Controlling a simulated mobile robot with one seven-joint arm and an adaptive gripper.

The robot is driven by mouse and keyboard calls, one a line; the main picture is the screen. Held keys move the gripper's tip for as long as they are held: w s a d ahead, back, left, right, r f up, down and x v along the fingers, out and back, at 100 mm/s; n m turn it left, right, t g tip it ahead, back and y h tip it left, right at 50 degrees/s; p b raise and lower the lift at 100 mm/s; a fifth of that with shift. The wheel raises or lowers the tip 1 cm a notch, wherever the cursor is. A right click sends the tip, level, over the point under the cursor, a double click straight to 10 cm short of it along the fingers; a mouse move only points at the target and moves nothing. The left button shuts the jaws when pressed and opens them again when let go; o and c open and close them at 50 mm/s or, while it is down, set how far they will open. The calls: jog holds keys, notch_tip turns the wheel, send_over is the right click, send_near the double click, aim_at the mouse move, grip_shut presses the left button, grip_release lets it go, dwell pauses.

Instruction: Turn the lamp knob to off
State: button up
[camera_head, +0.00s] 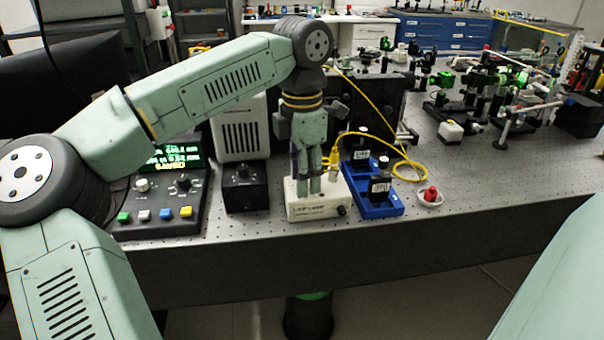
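A small white box with lettering that seems to include "LAMP" (305,211) sits near the front edge of the bench. A small dark knob (341,211) is at the right end of its front face; its pointer direction is too small to read. My gripper (309,191) points down over the top of the white box, left of and above the knob. The fingers look close together, and part of the box top is hidden behind them. I cannot tell whether they touch the box or are fully shut. Nothing shows held between them.
A black box with a knob (245,192) and a console with coloured buttons (160,190) stand left. A blue tray (378,208) holding dark labelled pieces is close on the right, with a yellow cable (385,118) behind. A red item (431,193) sits on a white dish. The bench's front right is clear.

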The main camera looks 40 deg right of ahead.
notch_tip(320, 180, up, 12)
dwell(0.4)
dwell(0.4)
